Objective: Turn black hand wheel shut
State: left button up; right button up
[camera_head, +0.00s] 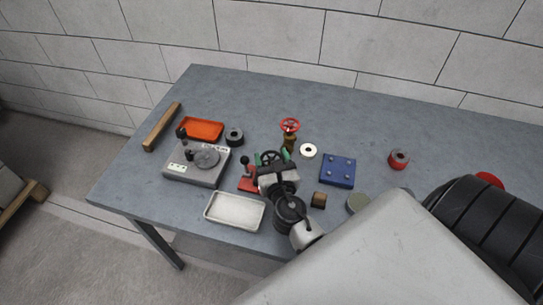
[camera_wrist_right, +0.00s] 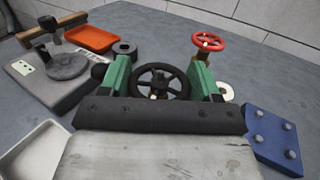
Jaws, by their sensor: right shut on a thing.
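The black hand wheel (camera_wrist_right: 160,80) is spoked and sits between the two green fingers of my right gripper (camera_wrist_right: 160,82) in the right wrist view. The fingers are at its left and right rim. In the head view the black hand wheel (camera_head: 271,157) shows just beyond my right gripper (camera_head: 272,160), and the gripper body hides what is below it. My right gripper is shut on the wheel. A red base (camera_head: 247,180) with a small upright lever shows left of the gripper. My left gripper is not in view.
A red hand wheel on a brass valve (camera_head: 290,127) stands behind. A blue plate (camera_head: 337,170) lies to the right, a white tray (camera_head: 234,223) in front left. A grey device (camera_head: 181,174), an orange tray (camera_head: 201,130) and a wooden bar (camera_head: 161,127) are left. The table's right rear is mostly clear.

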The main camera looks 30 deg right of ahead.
jog(key=m+g+h, duration=0.2)
jog(key=h, duration=0.1)
jog(key=m+g+h+b, duration=0.1)
jog(key=m+h, duration=0.1)
jog(key=h, duration=0.1)
jog(key=shift+m+g, duration=0.3)
jog(key=shift+g, duration=0.1)
jog(key=shift+h, duration=0.3)
jog(key=o, duration=0.9)
